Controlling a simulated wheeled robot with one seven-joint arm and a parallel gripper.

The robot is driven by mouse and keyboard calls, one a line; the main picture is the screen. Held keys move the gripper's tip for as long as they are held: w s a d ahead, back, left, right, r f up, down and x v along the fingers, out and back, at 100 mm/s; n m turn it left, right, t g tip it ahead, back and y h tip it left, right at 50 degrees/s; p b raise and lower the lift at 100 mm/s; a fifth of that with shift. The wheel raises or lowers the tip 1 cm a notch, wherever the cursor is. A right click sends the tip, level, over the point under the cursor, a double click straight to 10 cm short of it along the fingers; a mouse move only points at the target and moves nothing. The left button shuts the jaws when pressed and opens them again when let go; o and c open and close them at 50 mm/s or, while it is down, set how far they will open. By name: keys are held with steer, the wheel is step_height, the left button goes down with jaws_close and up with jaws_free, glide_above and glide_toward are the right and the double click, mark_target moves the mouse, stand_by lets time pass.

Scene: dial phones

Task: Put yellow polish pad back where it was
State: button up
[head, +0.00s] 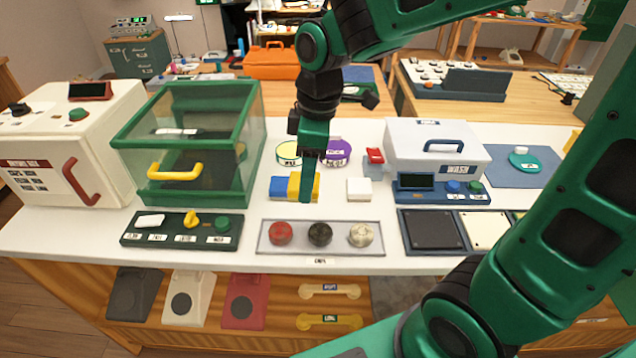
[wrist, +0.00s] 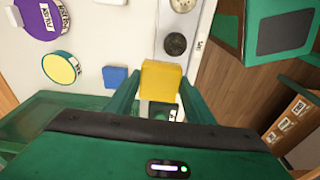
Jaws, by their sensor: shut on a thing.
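The yellow polish pad (wrist: 160,80) is a small block held between the two fingers of my gripper (wrist: 160,98) in the wrist view. In the head view the yellow pad (head: 293,187) shows around my gripper (head: 306,192), which partly hides it. My gripper is shut on it, at or just above the white table (head: 225,240); I cannot tell whether it touches the top. A blue pad (head: 278,187) is close on its left, and it also shows in the wrist view (wrist: 115,77). A white pad (head: 359,189) lies to the right, apart.
A grey tray (head: 290,248) with red, black and cream knobs lies in front. A green glass box (head: 190,140) stands left, a white wash unit (head: 435,145) right.

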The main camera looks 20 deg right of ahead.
steer(key=shift+a+f, duration=0.1)
steer(key=w+d+f, duration=0.2)
steer(key=w, duration=0.1)
steer(key=w+d+f, duration=0.2)
steer(key=w, duration=0.1)
steer(key=w+d+f, duration=0.2)
steer(key=w+d, duration=0.1)
steer(key=shift+w+f, duration=0.15)
steer(key=shift+f, duration=2.3)
steer(key=shift+f, duration=0.1)
steer(key=o, duration=1)
